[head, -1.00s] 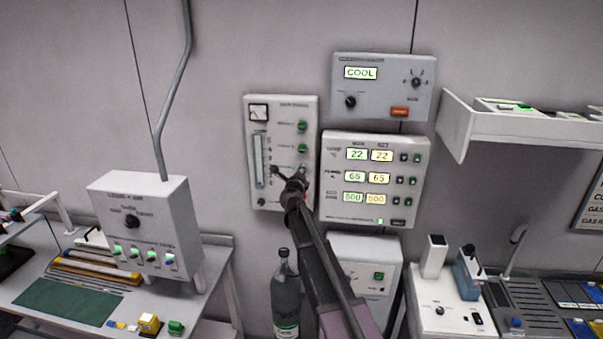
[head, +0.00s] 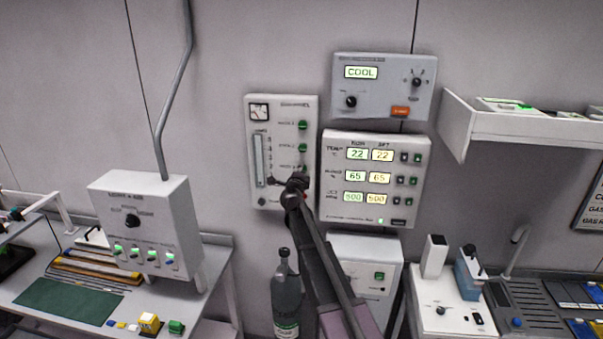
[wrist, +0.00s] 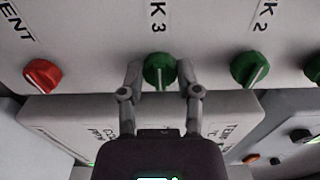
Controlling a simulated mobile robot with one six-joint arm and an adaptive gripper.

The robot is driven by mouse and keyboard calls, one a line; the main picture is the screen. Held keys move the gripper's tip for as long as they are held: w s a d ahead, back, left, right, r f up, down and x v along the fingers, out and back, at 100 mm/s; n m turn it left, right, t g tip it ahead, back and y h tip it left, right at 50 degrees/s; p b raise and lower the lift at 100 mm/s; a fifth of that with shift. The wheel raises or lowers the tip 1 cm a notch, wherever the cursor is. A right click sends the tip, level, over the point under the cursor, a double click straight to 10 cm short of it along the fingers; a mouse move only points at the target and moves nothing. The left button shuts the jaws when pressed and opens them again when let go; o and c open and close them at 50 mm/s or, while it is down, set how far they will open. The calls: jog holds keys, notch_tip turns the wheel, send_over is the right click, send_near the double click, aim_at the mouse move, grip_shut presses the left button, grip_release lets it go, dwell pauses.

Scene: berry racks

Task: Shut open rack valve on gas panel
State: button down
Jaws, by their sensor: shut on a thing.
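The gas panel (head: 283,108) is a pale box on the wall with a dial, a flow tube and a column of green knobs. In the wrist view my gripper (wrist: 161,74) has one finger on each side of the green knob (wrist: 158,66) by the label ending "K 3", and is shut on it. This knob's white mark runs nearly straight down the picture. The green "K 2" knob (wrist: 247,68) is to its right, its mark tilted. A red vent knob (wrist: 42,74) is to its left. In the head view my gripper (head: 288,181) covers the panel's lower right.
A display box (head: 375,208) is close beside the panel on the right, with a "COOL" controller (head: 383,70) above it. A dark bottle (head: 286,295) stands below. A control box (head: 150,195) on a bench is at left. A wall shelf (head: 455,120) is at right.

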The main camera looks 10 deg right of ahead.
jog(key=shift+w, duration=0.15)
jog(key=shift+c, duration=1.5)
grip_release()
jog(key=shift+s, duration=0.2)
jog(key=v, duration=1.1)
jog(key=shift+s, duration=0.35)
jog(key=shift+a, duration=0.2)
